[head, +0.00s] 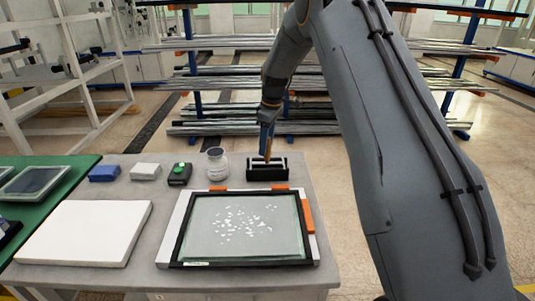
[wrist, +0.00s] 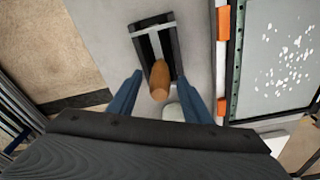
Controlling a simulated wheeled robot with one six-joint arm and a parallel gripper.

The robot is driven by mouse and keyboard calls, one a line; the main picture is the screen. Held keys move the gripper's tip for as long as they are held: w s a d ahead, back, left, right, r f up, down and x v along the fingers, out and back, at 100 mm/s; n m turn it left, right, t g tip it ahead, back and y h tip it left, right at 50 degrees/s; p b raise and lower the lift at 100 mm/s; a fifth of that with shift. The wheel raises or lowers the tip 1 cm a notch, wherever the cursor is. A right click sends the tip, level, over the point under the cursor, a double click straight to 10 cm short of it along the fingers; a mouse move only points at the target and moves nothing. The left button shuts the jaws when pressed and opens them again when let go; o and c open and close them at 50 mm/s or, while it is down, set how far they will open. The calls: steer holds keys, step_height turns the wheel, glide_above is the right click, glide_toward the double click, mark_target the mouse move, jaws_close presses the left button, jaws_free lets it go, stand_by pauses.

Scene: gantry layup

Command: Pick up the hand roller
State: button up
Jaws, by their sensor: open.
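The hand roller (wrist: 160,80) shows its wooden handle end-on in the wrist view. It rests in a black cradle (head: 267,173) at the back right of the grey table; in the head view the handle (head: 268,149) stands up from it. My gripper (wrist: 160,74) is open, with one blue finger on each side of the handle and gaps visible between. In the head view my gripper (head: 266,138) is over the cradle, pointing down. The roller's lower part is mostly hidden by the cradle and handle.
A framed glass panel with white flakes (head: 245,227) lies in front of the cradle. A glass jar (head: 217,163), a dark device with a green button (head: 180,174), a white block (head: 145,171) and a blue block (head: 104,173) stand left of it. A white slab (head: 85,232) lies front left.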

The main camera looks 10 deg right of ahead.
steer(key=shift+f, duration=1)
jaws_close()
steer(key=shift+w, duration=0.1)
steer(key=shift+r, duration=0.1)
step_height(320, 180, up, 10)
steer(key=b, duration=0.2)
steer(key=shift+b, duration=0.35)
steer(key=c, duration=0.6)
jaws_free()
steer(key=c, duration=0.4)
